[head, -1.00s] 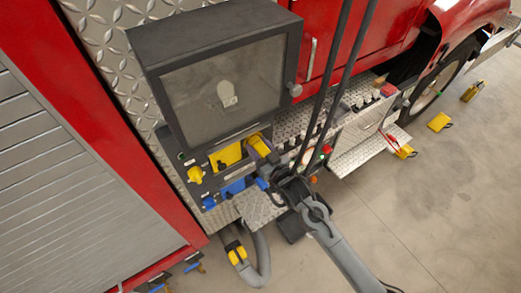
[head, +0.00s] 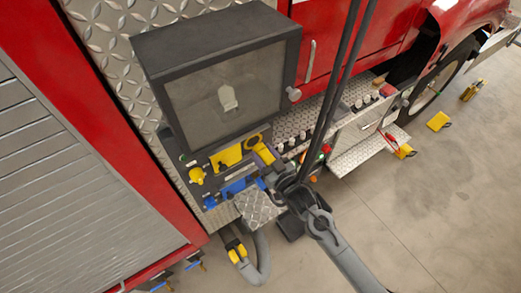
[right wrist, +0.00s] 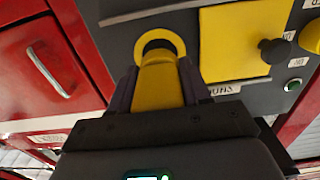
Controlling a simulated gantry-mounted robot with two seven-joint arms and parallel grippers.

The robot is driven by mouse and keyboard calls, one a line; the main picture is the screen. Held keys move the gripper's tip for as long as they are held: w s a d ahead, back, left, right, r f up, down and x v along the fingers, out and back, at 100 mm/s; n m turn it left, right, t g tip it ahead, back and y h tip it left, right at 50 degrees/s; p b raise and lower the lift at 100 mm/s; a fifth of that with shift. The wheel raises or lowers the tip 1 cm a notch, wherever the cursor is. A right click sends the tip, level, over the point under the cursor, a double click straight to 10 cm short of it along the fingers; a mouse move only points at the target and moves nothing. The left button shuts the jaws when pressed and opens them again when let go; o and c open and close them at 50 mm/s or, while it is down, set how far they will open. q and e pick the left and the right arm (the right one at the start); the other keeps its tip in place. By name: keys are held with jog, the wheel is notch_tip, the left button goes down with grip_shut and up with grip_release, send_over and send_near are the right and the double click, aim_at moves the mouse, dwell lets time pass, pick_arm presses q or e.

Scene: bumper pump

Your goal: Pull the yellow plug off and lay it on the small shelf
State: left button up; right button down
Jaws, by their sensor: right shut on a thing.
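My right gripper (head: 268,168) is shut on the yellow plug (head: 265,153), in front of the pump panel. In the right wrist view the plug (right wrist: 158,82) sits between the two dark fingers (right wrist: 157,90). Past its end is a yellow ring (right wrist: 176,38) with a dark opening, and this socket (head: 254,139) also shows in the head view. The plug appears to be off the socket, a short way out. The small shelf (head: 258,206), of bare diamond plate, is below the panel, left of my right wrist. My left gripper is not in view.
A dark box with a clear front (head: 225,85) overhangs the panel. A yellow plate (head: 226,157) with a knob is left of the socket, with a blue part (head: 236,186) below. Two dark vertical bars (head: 335,95) stand close to my right arm. A grey hose (head: 261,258) hangs below.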

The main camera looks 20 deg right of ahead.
aim_at(269, 162)
jog(key=shift+p+v, duration=0.9)
jog(key=shift+v, duration=0.7)
